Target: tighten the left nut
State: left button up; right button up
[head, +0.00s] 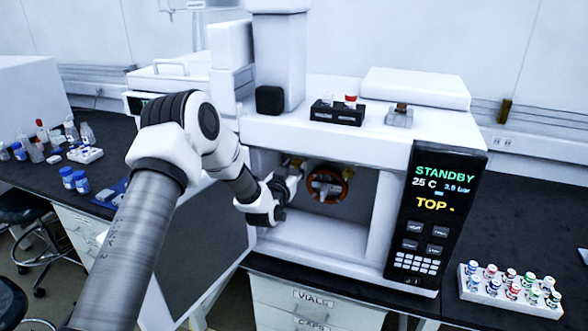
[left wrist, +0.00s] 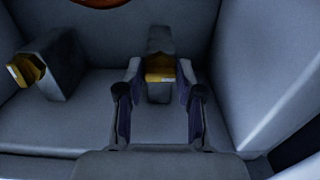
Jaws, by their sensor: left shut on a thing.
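The oven compartment (head: 335,230) of the white instrument is open. An orange-brown coil (head: 343,197) hangs inside it, and its edge shows at the top of the left wrist view (left wrist: 100,3). My left gripper (head: 296,168) reaches into the compartment's left side. In the left wrist view its fingers (left wrist: 160,76) are shut on a brass nut, the left nut (left wrist: 160,76), in front of a grey block. A second brass nut (left wrist: 25,70) sits on another grey block, apart from my fingers. The held nut's far side is hidden. My right gripper is not in view.
The compartment walls stand close around my gripper. A black display panel (head: 432,220) reads STANDBY, 25 C. A vial rack (head: 510,300) stands on the right bench. Bottles and a white tray (head: 85,155) stand on the left bench. A black vial holder (head: 337,115) sits on top.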

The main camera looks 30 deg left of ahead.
pick_arm(q)
jog(key=shift+f, duration=0.15)
jog(key=o, duration=1.1)
jog(key=v, duration=1.2)
